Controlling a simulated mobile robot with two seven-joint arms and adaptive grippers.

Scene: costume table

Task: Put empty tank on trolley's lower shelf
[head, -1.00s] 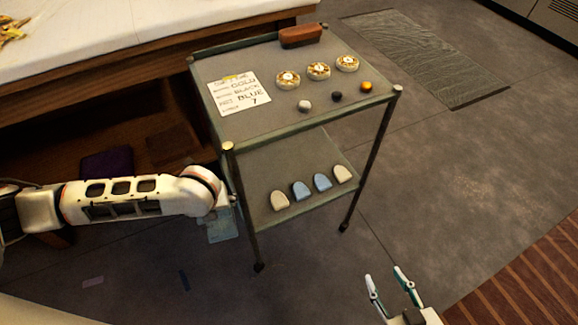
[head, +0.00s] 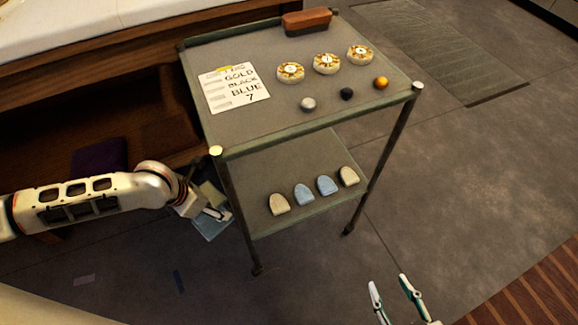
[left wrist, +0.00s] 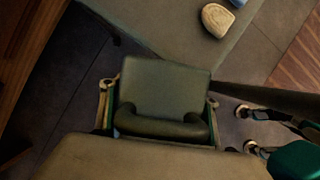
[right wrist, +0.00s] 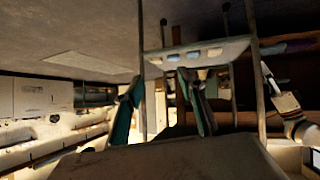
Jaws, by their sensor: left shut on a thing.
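The trolley (head: 222,158) stands in the middle of the head view, its lower shelf (head: 318,215) open on the near side. My left gripper (head: 212,212) is just left of the trolley's near-left leg, low, near the lower shelf's height. It is shut on the tank (head: 207,232), a pale bluish boxy piece in the head view. In the left wrist view the tank (left wrist: 165,85) looks grey-green, with a rounded bar, between the fingers; whether it is empty I cannot tell. My right gripper (head: 391,284) is open and empty at the lower right.
Several rounded blocks (head: 303,194), cream and blue, stand in a row on the lower shelf; bare shelf lies behind them. The top shelf holds a note (head: 233,88), a brown block (head: 306,21), round ornamented pieces and small balls. A wooden table (head: 90,60) stands behind on the left.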

